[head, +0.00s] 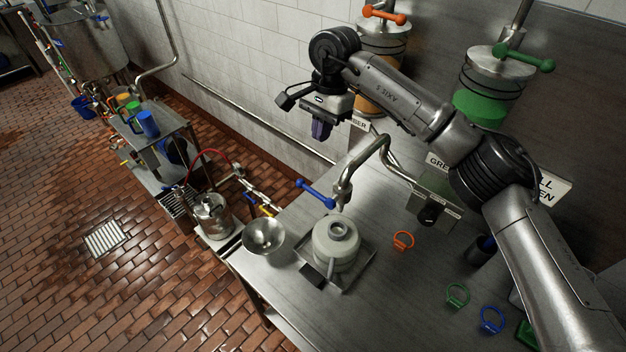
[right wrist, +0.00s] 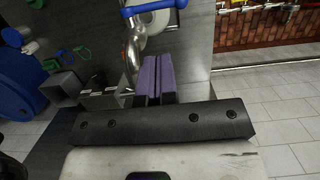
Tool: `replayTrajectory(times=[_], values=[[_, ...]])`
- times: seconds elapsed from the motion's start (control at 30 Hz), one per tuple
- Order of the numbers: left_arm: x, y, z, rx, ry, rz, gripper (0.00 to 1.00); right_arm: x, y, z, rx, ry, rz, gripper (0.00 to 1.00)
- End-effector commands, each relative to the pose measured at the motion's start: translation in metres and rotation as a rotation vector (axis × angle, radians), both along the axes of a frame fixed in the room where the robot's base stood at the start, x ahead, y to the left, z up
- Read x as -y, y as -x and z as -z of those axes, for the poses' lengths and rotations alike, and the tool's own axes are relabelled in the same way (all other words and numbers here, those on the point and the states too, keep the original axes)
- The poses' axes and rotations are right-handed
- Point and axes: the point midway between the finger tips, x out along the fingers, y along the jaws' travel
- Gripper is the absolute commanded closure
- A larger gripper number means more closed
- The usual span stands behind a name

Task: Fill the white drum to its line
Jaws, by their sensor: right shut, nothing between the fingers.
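The white drum (head: 337,247) stands upright on a square metal tray (head: 352,278) on the steel bench, with a ringed top. A curved steel spout (head: 345,185) comes down over it, with a blue valve handle (head: 316,194) at its left. I cannot make out the fill line or the level. My right gripper (head: 320,130) is raised above and behind the spout, shut and empty, touching nothing. In the right wrist view its purple fingers (right wrist: 155,78) are together, with the blue handle (right wrist: 153,8) beyond them at the top. My left gripper is not in view.
A metal bowl (head: 263,236) sits at the bench's left edge. An orange ring (head: 403,240), a green ring (head: 457,295) and a blue ring (head: 491,320) lie to the right. Orange (head: 384,15) and green (head: 523,58) valve handles top wall vessels. A small box (head: 436,212) stands behind the drum.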

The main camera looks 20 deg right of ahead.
Motion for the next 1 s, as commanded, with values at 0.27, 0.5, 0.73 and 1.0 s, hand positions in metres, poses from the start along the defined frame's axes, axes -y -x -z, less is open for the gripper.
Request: replayTrajectory(times=[0.27, 0.5, 0.73, 1.0], values=[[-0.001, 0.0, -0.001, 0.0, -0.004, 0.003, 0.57, 0.0, 0.0, 0.002, -0.001, -0.001, 0.002, 1.0], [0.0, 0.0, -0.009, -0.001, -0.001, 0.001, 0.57, -0.005, 0.003, 0.028, -0.003, 0.001, 0.001, 1.0], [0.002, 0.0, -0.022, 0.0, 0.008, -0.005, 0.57, -0.013, 0.007, 0.07, -0.004, -0.002, 0.003, 1.0], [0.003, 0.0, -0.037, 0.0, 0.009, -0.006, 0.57, -0.02, 0.011, 0.111, -0.002, 0.0, 0.002, 1.0]])
